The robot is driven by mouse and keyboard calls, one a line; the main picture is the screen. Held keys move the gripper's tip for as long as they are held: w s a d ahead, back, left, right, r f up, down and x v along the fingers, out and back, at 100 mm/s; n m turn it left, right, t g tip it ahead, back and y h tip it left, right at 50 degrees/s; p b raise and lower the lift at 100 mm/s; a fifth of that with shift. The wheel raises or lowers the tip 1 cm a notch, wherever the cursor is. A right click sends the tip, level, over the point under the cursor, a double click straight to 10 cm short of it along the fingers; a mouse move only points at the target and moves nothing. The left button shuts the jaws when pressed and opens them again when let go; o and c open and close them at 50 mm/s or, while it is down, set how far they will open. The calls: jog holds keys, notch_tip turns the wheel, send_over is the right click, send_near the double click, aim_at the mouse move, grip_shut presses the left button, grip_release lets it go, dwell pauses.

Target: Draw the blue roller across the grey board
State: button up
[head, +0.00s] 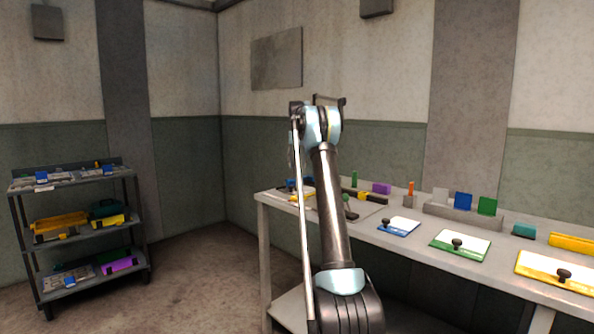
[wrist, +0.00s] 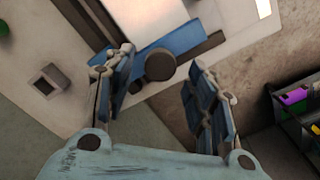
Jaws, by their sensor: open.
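A blue bar with a round dark knob, which looks like the blue roller (wrist: 184,38), lies on a pale surface in the wrist view. My gripper (wrist: 160,60) is open, with one finger left of the knob and one right of it. The knob shows between the fingertips; I cannot tell how far below them it is. In the head view, a grey board (head: 372,211) lies on the table's left part, partly hidden by my arm. My gripper is hidden in the head view.
A small square socket (wrist: 49,82) lies left in the wrist view. A shelf cart (head: 137,227) stands far left.

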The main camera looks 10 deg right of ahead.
notch_tip(320, 180, up, 10)
jog(key=shift+f, duration=0.25)
dwell(0.5)
jog(key=s+a+r, duration=0.1)
jog(key=s+r, duration=0.3)
jog(key=s, duration=1.1)
jog(key=s+a+f+n+t, duration=0.1)
jog(key=s+f, duration=0.1)
jog(key=s, duration=0.7)
jog(key=s+f, duration=0.2)
jog(key=s, duration=0.7)
jog(key=s+a+f+n+t, duration=0.1)
jog(key=s+f, duration=3.1)
jog(key=s, duration=0.3)
jog(key=shift+a+f, duration=0.15)
